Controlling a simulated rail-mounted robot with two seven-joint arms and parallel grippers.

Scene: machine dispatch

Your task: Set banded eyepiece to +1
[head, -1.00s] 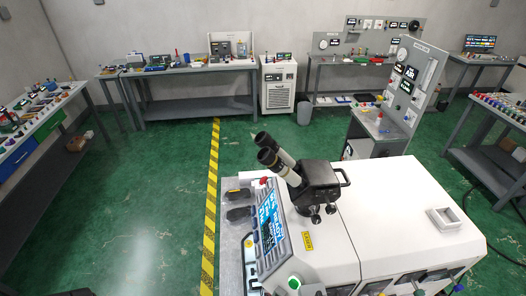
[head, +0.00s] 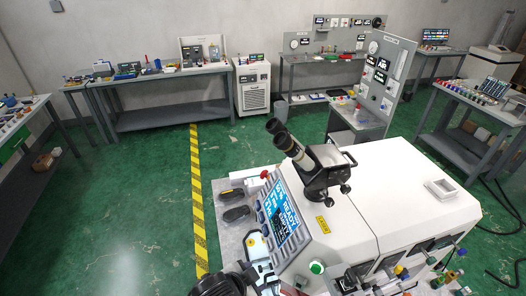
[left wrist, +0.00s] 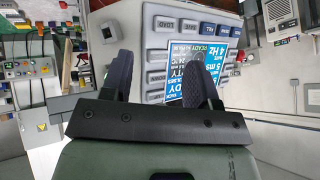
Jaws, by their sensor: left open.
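The microscope head (head: 322,168) stands on the white machine, with two tilted eyepieces (head: 290,146) pointing up and left. They have black eyecups and pale barrels. I cannot make out which one is banded, nor any scale marks. My left arm shows at the bottom of the head view, left of the machine's front panel and below the eyepieces. In the left wrist view my left gripper (left wrist: 160,62) is open and empty, its two dark fingers apart in front of the control panel. The eyepieces do not show clearly there. My right gripper is not in view.
The blue screen (head: 282,212) and buttons sit on the machine's sloped front. Two dark objects (head: 234,204) lie on the grey ledge beside it. A green button (head: 316,267) is at the lower corner. A small square tray (head: 440,189) rests on the machine's top.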

